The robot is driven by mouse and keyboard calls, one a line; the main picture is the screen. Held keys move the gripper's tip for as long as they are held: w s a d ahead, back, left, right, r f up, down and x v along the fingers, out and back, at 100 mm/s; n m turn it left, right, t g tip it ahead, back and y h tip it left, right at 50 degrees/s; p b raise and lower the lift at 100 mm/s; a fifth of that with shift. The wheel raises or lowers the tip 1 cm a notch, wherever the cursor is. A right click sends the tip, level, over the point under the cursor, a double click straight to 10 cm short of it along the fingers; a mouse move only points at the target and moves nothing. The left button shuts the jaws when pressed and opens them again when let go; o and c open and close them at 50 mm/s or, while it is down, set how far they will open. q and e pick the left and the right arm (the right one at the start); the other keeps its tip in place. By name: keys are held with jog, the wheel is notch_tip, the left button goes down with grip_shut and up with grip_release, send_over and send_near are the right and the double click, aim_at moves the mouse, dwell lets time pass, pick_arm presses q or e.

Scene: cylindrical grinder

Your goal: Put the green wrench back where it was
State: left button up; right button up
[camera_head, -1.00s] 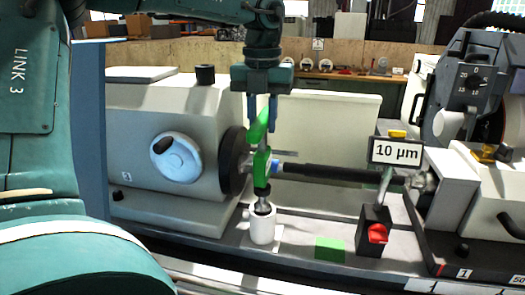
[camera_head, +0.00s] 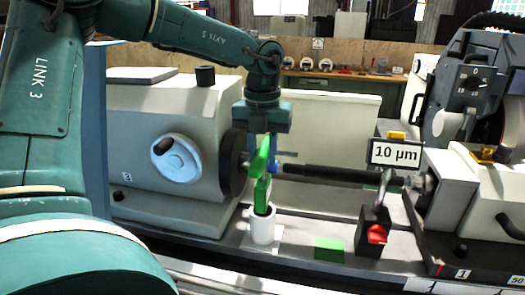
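The green wrench (camera_head: 260,176) stands upright with its lower end inside the white cylindrical holder (camera_head: 263,229) on the machine bed. My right gripper is not in view.
A dark workpiece bar (camera_head: 340,175) runs right from the headstock (camera_head: 165,140), close behind the wrench. A 10 µm dial sign (camera_head: 396,153) stands on a black base (camera_head: 373,232). A green square (camera_head: 329,249) lies on the bed between holder and base.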

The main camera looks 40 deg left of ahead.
pick_arm(q)
jog(key=o, duration=0.4)
notch_tip(320, 180, up, 12)
jog(key=shift+r+b, duration=0.15)
jog(key=shift+b, duration=0.25)
dwell(0.6)
